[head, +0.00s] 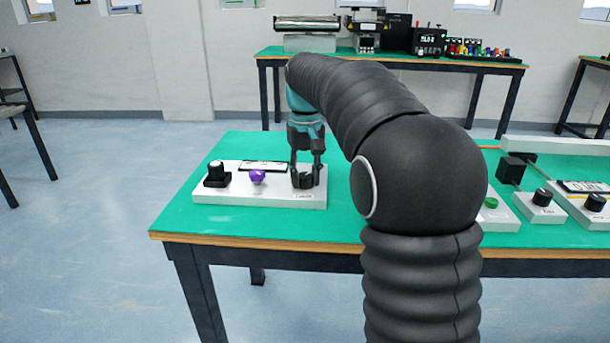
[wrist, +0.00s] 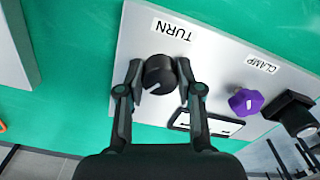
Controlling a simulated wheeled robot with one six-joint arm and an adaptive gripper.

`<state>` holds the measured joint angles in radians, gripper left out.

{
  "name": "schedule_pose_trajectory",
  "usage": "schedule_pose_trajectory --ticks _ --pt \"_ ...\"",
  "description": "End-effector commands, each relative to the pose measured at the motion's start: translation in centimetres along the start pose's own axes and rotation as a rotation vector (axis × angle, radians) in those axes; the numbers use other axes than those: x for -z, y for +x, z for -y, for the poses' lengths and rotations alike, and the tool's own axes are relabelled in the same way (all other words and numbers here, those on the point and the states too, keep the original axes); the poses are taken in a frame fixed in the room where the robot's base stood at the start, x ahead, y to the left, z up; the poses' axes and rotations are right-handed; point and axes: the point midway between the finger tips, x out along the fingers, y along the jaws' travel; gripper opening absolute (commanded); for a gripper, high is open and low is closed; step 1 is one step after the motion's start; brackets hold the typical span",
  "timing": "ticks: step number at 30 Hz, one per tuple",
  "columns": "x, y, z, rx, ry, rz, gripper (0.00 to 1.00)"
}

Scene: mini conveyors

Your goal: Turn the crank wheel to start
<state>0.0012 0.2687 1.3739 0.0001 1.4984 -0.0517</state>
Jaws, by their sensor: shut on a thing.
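A round black knob (wrist: 161,70) with a pale pointer mark sits beside the label TURN (wrist: 172,30) on a white panel (wrist: 222,55). My gripper (wrist: 158,78) is shut on this knob, one finger on each side of it. In the head view my gripper (head: 306,180) reaches down to the right end of the white panel (head: 232,198) and mostly hides the knob. No wheel with a crank handle can be made out in either view.
A purple knob (head: 257,176) by the label CLAMP and a black switch (head: 216,173) stand left on the panel. Green table (head: 280,226) is bare in front. At the right are a green button (head: 491,203) and black knobs (head: 542,197) on white boxes.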

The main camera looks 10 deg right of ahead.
Motion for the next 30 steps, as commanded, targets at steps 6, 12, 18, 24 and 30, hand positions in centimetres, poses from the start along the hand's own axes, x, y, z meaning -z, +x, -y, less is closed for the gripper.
schedule_pose_trajectory --ticks 6,12,18,24,30 --pt "-0.04 0.13 -0.09 0.0 -0.2 0.004 0.01" --pt "-0.03 0.13 -0.15 0.001 -0.362 0.004 0.01" --pt "-0.01 0.14 -0.2 0.001 -0.485 0.004 0.01" --pt "0.0 0.14 -0.22 0.001 -0.559 0.004 0.01" --pt "0.01 0.14 -0.23 0.001 -0.59 0.005 0.01"
